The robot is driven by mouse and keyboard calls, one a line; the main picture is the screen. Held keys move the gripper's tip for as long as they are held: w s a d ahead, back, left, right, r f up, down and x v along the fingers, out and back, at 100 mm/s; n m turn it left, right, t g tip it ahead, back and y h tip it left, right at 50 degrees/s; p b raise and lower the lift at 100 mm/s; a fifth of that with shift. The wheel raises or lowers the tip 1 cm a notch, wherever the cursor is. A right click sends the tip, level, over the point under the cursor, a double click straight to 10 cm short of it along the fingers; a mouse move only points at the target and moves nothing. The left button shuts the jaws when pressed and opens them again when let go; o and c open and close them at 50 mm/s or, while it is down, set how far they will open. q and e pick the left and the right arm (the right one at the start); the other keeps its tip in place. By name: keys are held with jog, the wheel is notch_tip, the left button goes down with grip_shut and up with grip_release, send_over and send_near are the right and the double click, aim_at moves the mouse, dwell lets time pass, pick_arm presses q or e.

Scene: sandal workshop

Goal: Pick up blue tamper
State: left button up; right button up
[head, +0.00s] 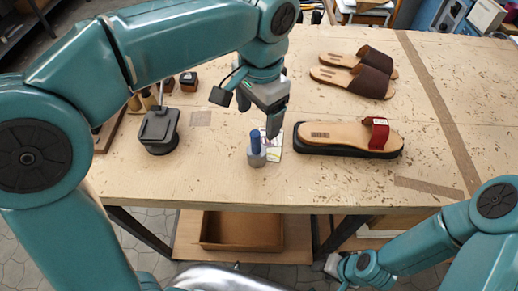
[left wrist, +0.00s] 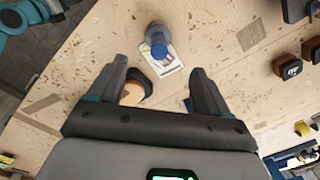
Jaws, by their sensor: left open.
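The blue tamper (head: 256,151), with a blue top and a grey base, stands upright on the wooden workbench near its front edge. It also shows in the left wrist view (left wrist: 158,40), beyond the fingertips. My left gripper (head: 274,124) is open and empty, pointing down just above and to the right of the tamper, apart from it. Its two fingers show spread in the left wrist view (left wrist: 157,82). My right gripper (head: 340,268) is low in front of the bench, small and partly out of clear view.
A printed card (head: 274,146) lies beside the tamper. A black-soled sandal with a red strap (head: 345,140) lies to the right. Two brown sandals (head: 362,77) lie farther back. A dark grey block-like tool (head: 159,130) stands to the left. The bench's right side is mostly clear.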

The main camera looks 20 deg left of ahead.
aim_at(257, 132)
pick_arm(q)
jog(key=f, duration=0.4)
jog(key=shift+a+f, duration=0.4)
jog(key=shift+s+d+f, duration=0.1)
jog(key=shift+d+f, duration=0.15)
jog(key=shift+f, duration=0.25)
jog(key=f, duration=0.4)
jog(key=shift+s+a, duration=0.2)
jog(key=shift+w+d+f, duration=0.1)
jog(key=shift+w+f, duration=0.05)
jog(key=shift+f, duration=0.25)
jog(key=shift+c, duration=0.5)
jog(key=shift+r, duration=0.1)
jog(key=c, duration=1.1)
jog(key=shift+c, duration=0.2)
pick_arm(e)
jog(key=shift+s+a+f, duration=0.1)
jog(key=shift+s+a, duration=0.05)
jog(key=shift+s, duration=0.1)
pick_arm(q)
jog(key=shift+r, duration=0.1)
